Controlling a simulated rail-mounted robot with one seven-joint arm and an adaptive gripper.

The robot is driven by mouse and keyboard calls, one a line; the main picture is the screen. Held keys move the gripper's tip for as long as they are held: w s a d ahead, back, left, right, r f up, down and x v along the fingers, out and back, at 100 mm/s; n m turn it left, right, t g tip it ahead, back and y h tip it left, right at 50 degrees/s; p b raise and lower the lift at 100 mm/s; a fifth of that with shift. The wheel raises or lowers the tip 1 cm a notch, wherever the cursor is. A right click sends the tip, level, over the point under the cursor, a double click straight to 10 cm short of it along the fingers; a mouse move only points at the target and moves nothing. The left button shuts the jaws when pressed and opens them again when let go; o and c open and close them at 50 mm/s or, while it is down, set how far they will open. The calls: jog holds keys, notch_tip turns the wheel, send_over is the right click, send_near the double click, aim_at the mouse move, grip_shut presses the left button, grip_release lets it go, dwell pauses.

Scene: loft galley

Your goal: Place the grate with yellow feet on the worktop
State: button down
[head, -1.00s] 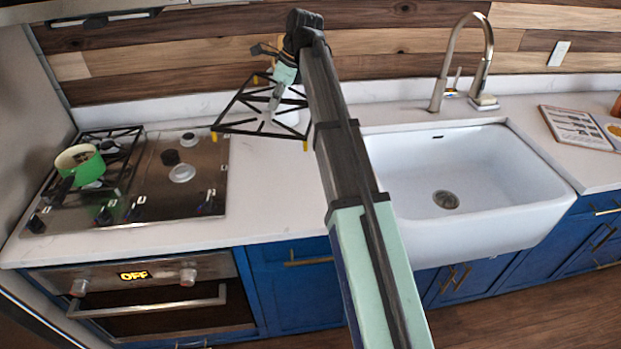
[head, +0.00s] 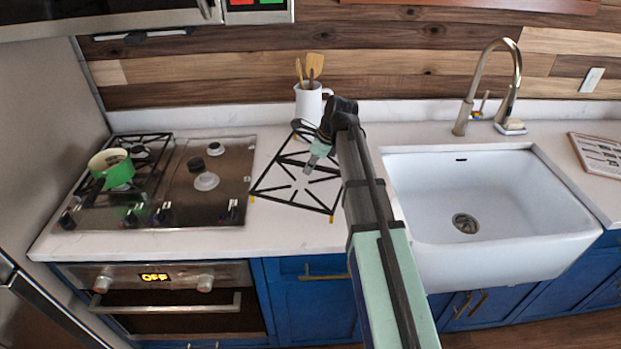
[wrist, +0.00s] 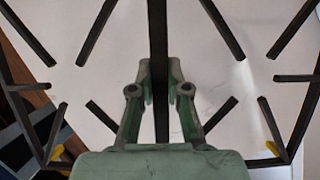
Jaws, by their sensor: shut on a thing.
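The black grate with yellow feet (head: 292,204) is at the worktop (head: 190,242) between the cooktop and the sink in the head view. It looks roughly level, close to or on the surface; I cannot tell whether all its feet touch. My gripper (head: 312,165) is over the grate's far right part. In the wrist view my gripper (wrist: 160,88) is shut on a central bar of the grate (wrist: 158,35), with the pale worktop (wrist: 205,70) beneath. Yellow feet show at the lower left and right there. My arm hides the grate's right side in the head view.
The cooktop (head: 222,170) is left of the grate, with a green pot (head: 117,170) on its remaining grate. A white utensil jug (head: 308,106) stands behind my gripper. The sink (head: 440,200) is to the right. Worktop in front of the cooktop is a clear strip.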

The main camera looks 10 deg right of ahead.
aim_at(310, 190)
jog(key=shift+f+p, duration=0.55)
jog(key=shift+f, duration=2.5)
jog(key=shift+f, duration=0.15)
jog(key=c, duration=1.2)
grip_release()
jog(key=shift+o, duration=0.2)
jog(key=b+v, duration=0.2)
jog(key=v, duration=1)
